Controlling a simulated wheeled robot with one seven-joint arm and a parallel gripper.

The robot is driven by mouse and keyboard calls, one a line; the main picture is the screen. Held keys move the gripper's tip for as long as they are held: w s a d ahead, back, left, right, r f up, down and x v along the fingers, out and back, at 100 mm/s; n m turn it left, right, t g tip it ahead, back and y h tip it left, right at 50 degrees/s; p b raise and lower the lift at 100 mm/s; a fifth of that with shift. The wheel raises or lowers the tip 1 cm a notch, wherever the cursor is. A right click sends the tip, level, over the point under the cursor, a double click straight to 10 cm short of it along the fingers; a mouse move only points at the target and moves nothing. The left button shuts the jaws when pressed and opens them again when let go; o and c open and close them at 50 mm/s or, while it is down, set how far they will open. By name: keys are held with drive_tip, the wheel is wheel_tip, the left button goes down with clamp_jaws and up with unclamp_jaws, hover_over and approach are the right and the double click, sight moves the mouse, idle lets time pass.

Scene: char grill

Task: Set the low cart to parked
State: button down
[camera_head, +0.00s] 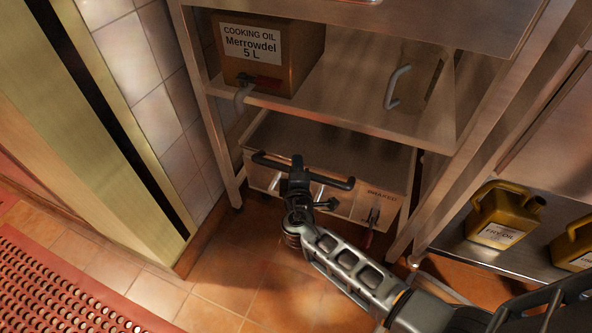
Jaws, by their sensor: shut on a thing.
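The low cart (335,140) is a flat metal box on the floor under the steel bench, with its front towards me. A black bar handle (335,182) runs across its front. My gripper (297,167) is shut on the middle of this bar and hides part of it and of the front panel. At the right of the front, a small label (383,193) seems to read "BRAKED". A small lever (372,217) with a reddish lower end hangs below the label, clear of my gripper.
A "COOKING OIL" box (268,60) with a tap stands on the bench shelf (350,100) above. Bench legs (215,150) flank the cart. Yellow oil jugs (503,215) stand on a shelf at right. Tiled floor (240,275) is open in front; a red perforated mat (70,290) lies left.

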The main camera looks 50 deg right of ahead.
drive_tip(key=shift+s+d+f, duration=0.1)
drive_tip(key=shift+d, duration=0.25)
drive_tip(key=c, duration=1)
unclamp_jaws()
drive_tip(key=shift+o, duration=0.2)
drive_tip(key=shift+s+a+r, duration=0.2)
drive_tip(key=shift+a, duration=0.25)
drive_tip(key=p+v, duration=0.2)
drive_tip(key=v, duration=0.4)
drive_tip(key=shift+s+a, duration=0.25)
drive_tip(key=shift+s, duration=0.05)
